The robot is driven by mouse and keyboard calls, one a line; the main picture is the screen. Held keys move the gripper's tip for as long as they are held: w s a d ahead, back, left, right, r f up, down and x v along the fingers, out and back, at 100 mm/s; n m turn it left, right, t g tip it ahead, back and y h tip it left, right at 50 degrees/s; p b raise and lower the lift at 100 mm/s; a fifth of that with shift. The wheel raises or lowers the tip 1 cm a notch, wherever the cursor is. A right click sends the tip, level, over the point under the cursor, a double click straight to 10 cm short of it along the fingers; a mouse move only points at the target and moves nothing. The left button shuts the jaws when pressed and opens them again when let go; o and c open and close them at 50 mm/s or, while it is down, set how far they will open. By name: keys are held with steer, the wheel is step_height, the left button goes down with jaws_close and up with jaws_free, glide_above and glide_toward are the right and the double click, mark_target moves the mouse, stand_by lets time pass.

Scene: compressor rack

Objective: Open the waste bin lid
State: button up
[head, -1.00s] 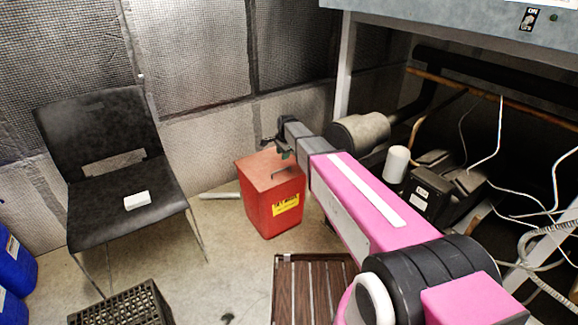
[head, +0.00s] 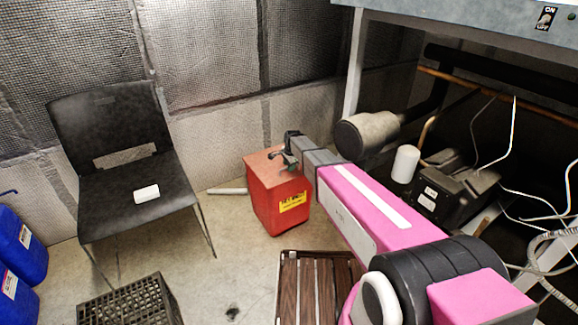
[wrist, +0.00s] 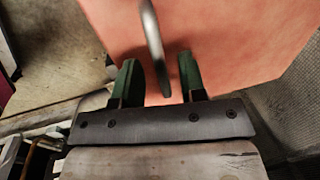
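The red waste bin (head: 278,203) stands on the floor in the middle of the head view, with a yellow label on its front. Its lid (head: 266,168) looks shut. In the wrist view the lid (wrist: 215,40) fills the top as a flat red surface. A grey metal handle (wrist: 153,45) rises from it. My gripper (wrist: 158,75) is open, with its two green fingers apart on either side of the handle's near end. I cannot tell if either finger touches it. In the head view my gripper (head: 287,158) is over the lid, partly hidden by my arm.
A black chair (head: 130,190) with a small white box (head: 146,193) stands left of the bin. A black crate (head: 130,302) and a slatted wooden piece (head: 312,290) lie in front. The compressor rack (head: 352,65) with pipes and cables is at right.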

jaws_close()
steer(key=shift+r, duration=0.1)
steer(key=shift+w+a+r, duration=0.15)
steer(key=shift+w+r, duration=0.05)
steer(key=shift+r, duration=0.4)
steer(key=w+a+r+g, duration=0.1)
steer(key=w+a+r, duration=0.4)
steer(key=w+r, duration=0.3)
steer(key=w+a+r+g+h, duration=0.1)
steer(key=w+a+r, duration=0.5)
steer(key=w+r, duration=0.2)
step_height(320, 180, up, 3)
steer(key=shift+f+h, duration=0.15)
steer(key=shift+h, duration=0.15)
steer(key=shift+f, duration=0.15)
